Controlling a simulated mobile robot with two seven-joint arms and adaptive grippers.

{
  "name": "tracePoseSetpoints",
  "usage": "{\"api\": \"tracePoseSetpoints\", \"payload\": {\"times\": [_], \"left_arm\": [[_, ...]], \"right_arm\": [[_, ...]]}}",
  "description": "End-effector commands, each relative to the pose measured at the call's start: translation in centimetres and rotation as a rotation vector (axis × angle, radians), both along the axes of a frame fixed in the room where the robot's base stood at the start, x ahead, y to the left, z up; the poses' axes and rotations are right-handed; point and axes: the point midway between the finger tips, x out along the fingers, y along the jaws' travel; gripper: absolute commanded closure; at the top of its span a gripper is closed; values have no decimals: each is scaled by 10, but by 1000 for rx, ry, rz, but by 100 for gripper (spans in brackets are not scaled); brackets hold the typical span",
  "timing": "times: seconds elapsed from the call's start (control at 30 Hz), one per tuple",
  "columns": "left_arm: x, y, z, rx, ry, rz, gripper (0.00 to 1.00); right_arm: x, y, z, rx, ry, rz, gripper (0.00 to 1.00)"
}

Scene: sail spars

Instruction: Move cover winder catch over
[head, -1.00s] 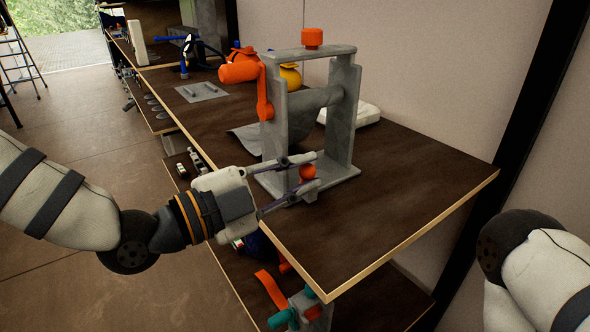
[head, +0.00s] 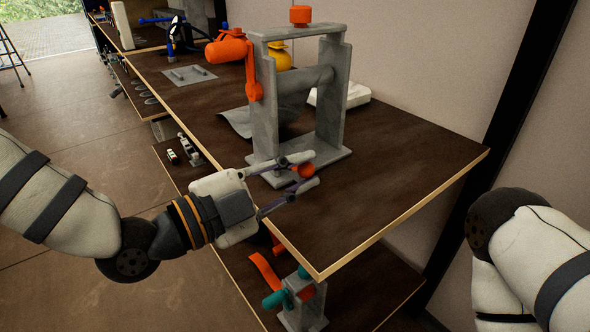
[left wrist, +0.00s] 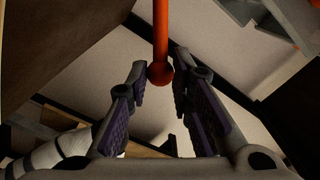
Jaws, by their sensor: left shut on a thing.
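The winder is a grey frame (head: 332,100) standing upright on the dark table, with an orange-red knob on top. An orange crank (head: 254,85) with a fat handle is on its left post. A grey cover sheet (head: 235,121) comes off its roller onto the table. My left gripper (head: 306,170) is shut on a small orange-red ball (head: 305,170) in front of the frame's base. In the left wrist view the ball (left wrist: 160,74) is the end of a red rod, between my fingertips. I take it as the catch; its far end is hidden. My right gripper is out of view.
The table's front edge (head: 320,275) lies just right of my left gripper. The table (head: 400,160) is bare right of the frame. A white item (head: 345,93) and a yellow round thing (head: 278,57) are behind it. A lower shelf (head: 372,290) holds another small grey stand (head: 304,302).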

Motion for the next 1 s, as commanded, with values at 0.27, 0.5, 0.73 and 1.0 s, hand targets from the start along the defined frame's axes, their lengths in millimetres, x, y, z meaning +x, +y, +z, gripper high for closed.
{"api": "tracePoseSetpoints", "payload": {"times": [0.27,0.5,0.73,1.0], "left_arm": [[-8,-5,-20,2,9,-3,95],[-9,-6,-23,2,7,0,94],[-9,-6,-28,4,10,-1,94],[-11,-8,-48,3,14,0,89]], "right_arm": [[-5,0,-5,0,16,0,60],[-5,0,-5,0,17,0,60],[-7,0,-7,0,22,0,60],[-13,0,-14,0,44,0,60]]}}
